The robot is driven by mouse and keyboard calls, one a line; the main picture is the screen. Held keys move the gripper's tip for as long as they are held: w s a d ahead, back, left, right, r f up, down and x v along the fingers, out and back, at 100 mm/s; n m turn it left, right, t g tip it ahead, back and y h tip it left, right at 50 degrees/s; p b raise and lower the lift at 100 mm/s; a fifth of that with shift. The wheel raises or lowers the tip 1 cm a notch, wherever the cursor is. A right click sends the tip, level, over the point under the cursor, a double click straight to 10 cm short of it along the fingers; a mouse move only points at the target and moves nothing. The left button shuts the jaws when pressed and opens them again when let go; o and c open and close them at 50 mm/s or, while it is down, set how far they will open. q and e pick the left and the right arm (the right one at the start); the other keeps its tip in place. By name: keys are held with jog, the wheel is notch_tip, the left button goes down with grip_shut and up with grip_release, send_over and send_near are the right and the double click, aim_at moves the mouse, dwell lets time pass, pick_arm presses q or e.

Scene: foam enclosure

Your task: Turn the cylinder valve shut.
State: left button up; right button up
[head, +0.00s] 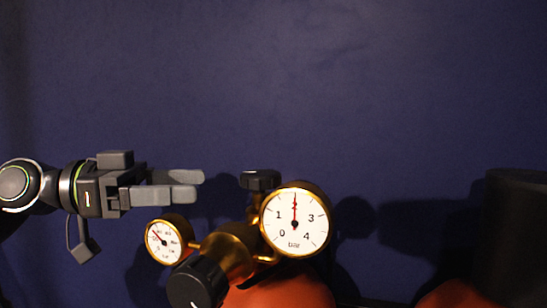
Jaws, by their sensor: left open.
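A red-orange cylinder (280,293) stands at the bottom middle; only its rounded top shows. A brass regulator (229,252) sits in front of it, with a black front knob (197,284). A large gauge (294,222) has its red needle pointing straight up, near 2 bar. A small gauge (164,242) is on the left. My right gripper is out of view.
A dark blue wall (380,80) fills the background. A large dark cylindrical thing (517,240) stands at the right edge, beside another red-orange rounded top (458,294). Shadows fall on the wall.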

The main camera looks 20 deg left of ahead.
aim_at(274, 181)
pick_arm(q)
jog(key=shift+p+x, duration=3.5)
jog(key=shift+x, duration=1.05)
jog(key=shift+p+x, duration=0.6)
jog(key=shift+x, duration=1.05)
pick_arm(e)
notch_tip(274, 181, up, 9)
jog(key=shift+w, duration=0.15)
pick_arm(q)
jog(key=c, duration=1)
jog(key=shift+o, duration=0.2)
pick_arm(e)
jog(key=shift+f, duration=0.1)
